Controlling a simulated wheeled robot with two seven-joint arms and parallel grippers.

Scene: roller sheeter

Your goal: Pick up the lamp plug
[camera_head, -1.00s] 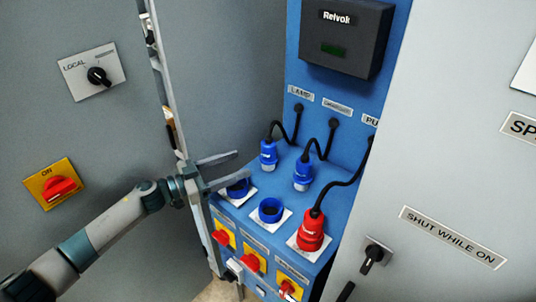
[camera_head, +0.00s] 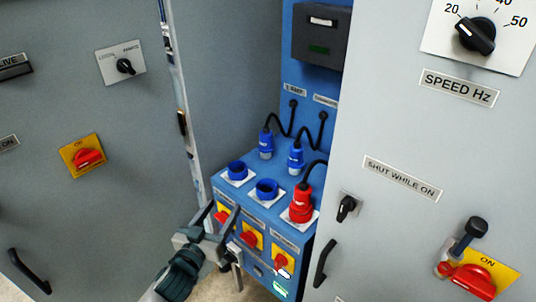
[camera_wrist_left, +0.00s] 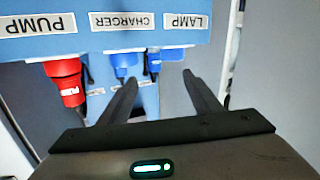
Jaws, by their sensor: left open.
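The lamp plug (camera_head: 266,145) is a blue plug on a black cable, at the back left of the blue socket box under the lamp label. It stands apart from the empty blue socket (camera_head: 237,171) at the box's front left. My left gripper (camera_head: 236,234) is open and empty, low in front of the box's switches and well short of the plug. In the left wrist view, the open fingers (camera_wrist_left: 162,100) point toward the box, which appears upside down. Blue parts show past the LAMP label (camera_wrist_left: 193,23); I cannot tell which is the lamp plug there.
A second blue plug (camera_head: 296,159) stands right of the lamp plug. A red plug (camera_head: 301,205) sits at the box's right. A second empty blue socket (camera_head: 267,189) lies between. Grey cabinet panels (camera_head: 235,85) flank the recess. Red rotary switches (camera_head: 249,239) line the box front.

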